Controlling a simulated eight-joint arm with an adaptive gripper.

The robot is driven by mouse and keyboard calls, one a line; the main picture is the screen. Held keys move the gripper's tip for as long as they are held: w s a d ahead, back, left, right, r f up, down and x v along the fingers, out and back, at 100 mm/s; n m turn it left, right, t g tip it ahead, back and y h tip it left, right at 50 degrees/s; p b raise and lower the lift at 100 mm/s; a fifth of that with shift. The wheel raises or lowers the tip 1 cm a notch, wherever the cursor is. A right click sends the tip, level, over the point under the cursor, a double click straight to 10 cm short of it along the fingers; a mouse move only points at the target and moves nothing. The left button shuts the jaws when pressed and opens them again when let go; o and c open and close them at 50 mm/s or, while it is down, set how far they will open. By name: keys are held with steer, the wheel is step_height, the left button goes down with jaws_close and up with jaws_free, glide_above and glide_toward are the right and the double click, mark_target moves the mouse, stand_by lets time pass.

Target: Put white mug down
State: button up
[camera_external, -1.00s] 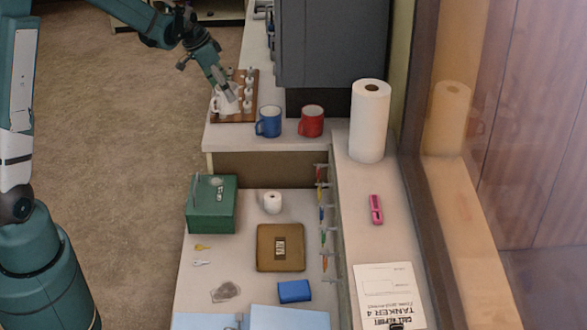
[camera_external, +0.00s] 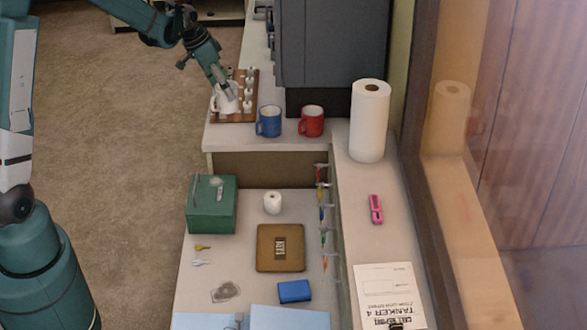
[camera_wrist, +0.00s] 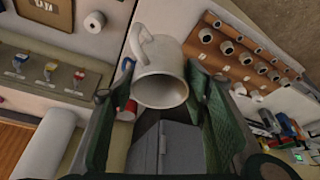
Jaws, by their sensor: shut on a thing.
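The white mug (camera_external: 222,104) is at the far left end of the raised counter, at the left part of the brown wooden board with white pegs (camera_external: 241,115). My gripper (camera_external: 228,92) reaches down to it and is shut on it. In the wrist view the mug (camera_wrist: 160,78) sits between my two green-padded fingers (camera_wrist: 158,84), its handle toward the upper left. The external view does not show clearly whether the mug's base touches the board.
A blue mug (camera_external: 268,121) and a red mug (camera_external: 312,121) stand close by on the right. A grey cabinet (camera_external: 332,45) rises behind them. A paper towel roll (camera_external: 369,122) stands farther right. The lower desk holds a green box (camera_external: 212,212) and a brown case (camera_external: 280,247).

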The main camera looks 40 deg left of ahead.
steer(key=s+d+f+m+g+h+b, duration=0.1)
steer(key=s+d+f+m+b, duration=0.25)
steer(key=s+d, duration=0.5)
steer(key=s+d+f+m+g+b, duration=0.1)
steer(key=s+d+f+m+b, duration=0.35)
steer(key=d, duration=0.65)
steer(key=s+d+f+m+g+h+b, duration=0.15)
steer(key=s+d+f+b, duration=0.3)
steer(key=s+d, duration=0.45)
steer(key=s+d+f+m+g+b, duration=0.1)
steer(key=s+d+f+m+b, duration=0.2)
steer(key=s, duration=1)
steer(key=shift+d+f+m, duration=0.95)
steer(key=shift+d+f, duration=0.15)
steer(key=shift+d, duration=1.05)
steer(key=shift+f, duration=0.1)
steer(key=shift+w+f+b, duration=0.1)
steer(key=shift+f+b, duration=0.8)
steer(key=shift+f, duration=1.9)
steer(key=shift+f, duration=0.15)
steer(key=shift+f+b, duration=0.6)
steer(key=shift+f, duration=1.35)
